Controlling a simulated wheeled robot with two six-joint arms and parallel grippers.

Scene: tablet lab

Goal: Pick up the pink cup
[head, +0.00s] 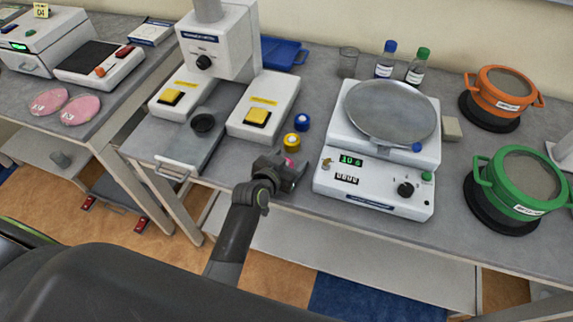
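The pink cup (290,161) is a small pink round thing near the front edge of the bench, just beyond my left gripper. Only a bit of its pink top shows; the gripper hides the rest. My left gripper (287,168) reaches up from the bottom of the head view, with its fingers apart at the cup. I cannot tell whether the fingers touch it. My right gripper is not in view.
A white scale (375,181) is close on the right. A white device with yellow buttons (263,104) stands on the left. The bench edge runs in front.

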